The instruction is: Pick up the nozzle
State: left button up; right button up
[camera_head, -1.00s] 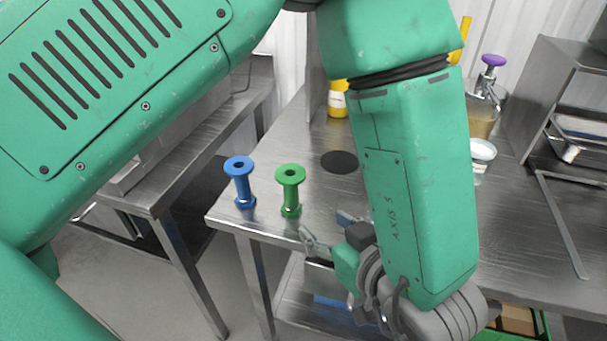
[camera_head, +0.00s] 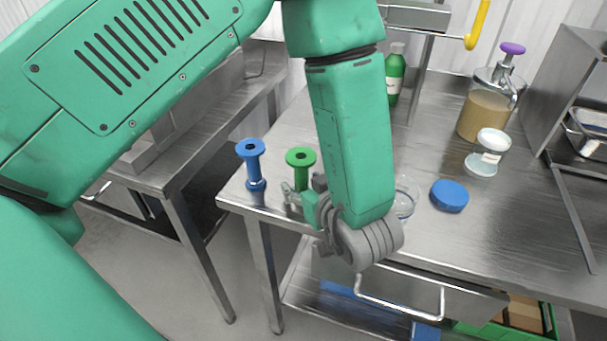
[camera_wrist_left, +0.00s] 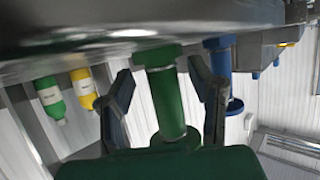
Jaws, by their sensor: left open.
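Two spool-shaped nozzles stand upright near the table's left corner. The blue nozzle (camera_head: 254,168) is at the left and the green nozzle (camera_head: 300,160) is just right of it, its lower part partly hidden by my gripper. My left gripper (camera_head: 290,195) is low at the green nozzle in the head view. In the left wrist view the open fingers (camera_wrist_left: 165,100) stand on either side of the green nozzle (camera_wrist_left: 168,100), with gaps visible. The blue nozzle (camera_wrist_left: 222,70) shows beyond the right finger there. My right gripper is not in view.
The steel table (camera_head: 520,230) also holds a blue lid (camera_head: 449,195), a clear glass container (camera_head: 405,195) partly behind my arm, a white-topped jar (camera_head: 487,152), a purple-topped dispenser (camera_head: 485,110) and a green bottle (camera_head: 395,75). A drawer handle (camera_head: 400,300) juts out in front.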

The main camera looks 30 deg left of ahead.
aim_at(301, 155)
pick_arm(q)
jog(key=shift+w+a+f, duration=0.1)
jog(key=shift+w, duration=0.05)
jog(key=shift+a, duration=0.1)
jog(key=shift+a, duration=0.2)
grip_shut()
jog(key=shift+d, duration=0.1)
notch_tip(301, 155, up, 10)
jog(key=shift+p, duration=0.75)
jog(key=w+d+r+m+t+h+b, duration=0.1)
jog(key=w+d+m+t+h, duration=0.1)
jog(key=w+m+h, duration=0.3)
jog(key=w+d+m+t+h+b, duration=0.1)
jog(key=w+m+t+h, duration=0.3)
jog(key=w+m+h, duration=0.1)
jog(key=shift+w+d+r+m+h, duration=0.2)
jog(key=shift+d+r+m+h, duration=0.2)
jog(key=shift+m+h, duration=0.4)
